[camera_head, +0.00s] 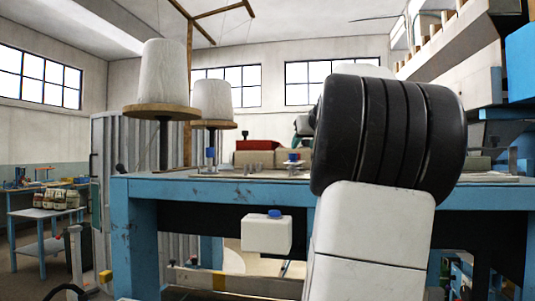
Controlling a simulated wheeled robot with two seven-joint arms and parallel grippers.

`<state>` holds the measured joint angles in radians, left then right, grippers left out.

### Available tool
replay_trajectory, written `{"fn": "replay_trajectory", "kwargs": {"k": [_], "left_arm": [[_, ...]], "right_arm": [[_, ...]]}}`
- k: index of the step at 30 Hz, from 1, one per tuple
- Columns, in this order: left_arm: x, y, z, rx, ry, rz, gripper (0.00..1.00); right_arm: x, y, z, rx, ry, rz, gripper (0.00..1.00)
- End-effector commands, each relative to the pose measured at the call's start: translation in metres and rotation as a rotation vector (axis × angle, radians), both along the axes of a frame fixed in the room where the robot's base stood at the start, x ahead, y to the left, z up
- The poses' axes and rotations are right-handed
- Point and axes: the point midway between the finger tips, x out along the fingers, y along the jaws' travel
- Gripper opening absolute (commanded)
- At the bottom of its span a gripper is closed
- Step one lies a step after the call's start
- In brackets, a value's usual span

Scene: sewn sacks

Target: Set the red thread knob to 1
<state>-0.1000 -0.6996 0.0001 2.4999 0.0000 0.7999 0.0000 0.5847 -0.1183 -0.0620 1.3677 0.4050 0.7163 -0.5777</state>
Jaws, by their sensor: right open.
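I cannot make out a red thread knob; small blue caps show instead, one on a post (211,153) at the table's left and one near the middle (293,157). A white box (266,234) with a blue knob on top (275,213) sits under the table edge. My right arm, white with a big black joint, fills the right middle and hides much of the table. A small pale part at the joint's left edge may be my right gripper (303,126); its fingers are not clear and no object shows in it. My left gripper is not in view.
The blue table (160,187) spans the view. Two large white thread cones (165,73) (212,98) stand on wooden discs at its left. Pale sacks with a red one on top (257,145) lie behind. A side table (42,213) with small sacks stands far left.

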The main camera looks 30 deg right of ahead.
Motion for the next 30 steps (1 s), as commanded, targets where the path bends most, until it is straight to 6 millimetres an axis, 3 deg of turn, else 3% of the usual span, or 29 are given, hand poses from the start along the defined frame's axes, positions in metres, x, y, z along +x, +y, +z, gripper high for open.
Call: {"fn": "replay_trajectory", "kwargs": {"k": [12, 24, 25, 30], "left_arm": [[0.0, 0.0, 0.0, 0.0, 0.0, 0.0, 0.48], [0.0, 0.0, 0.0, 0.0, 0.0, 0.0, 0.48], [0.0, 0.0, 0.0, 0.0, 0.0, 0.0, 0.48], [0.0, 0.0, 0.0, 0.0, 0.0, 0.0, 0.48]], "right_arm": [[0.054, -0.017, -0.025, 0.003, 0.001, 0.0, 0.44], [0.064, -0.02, -0.028, 0.001, 0.001, 0.0, 0.44], [0.064, -0.02, -0.028, 0.001, 0.001, 0.0, 0.42], [0.064, -0.02, -0.028, 0.001, 0.001, 0.0, 0.09]]}}
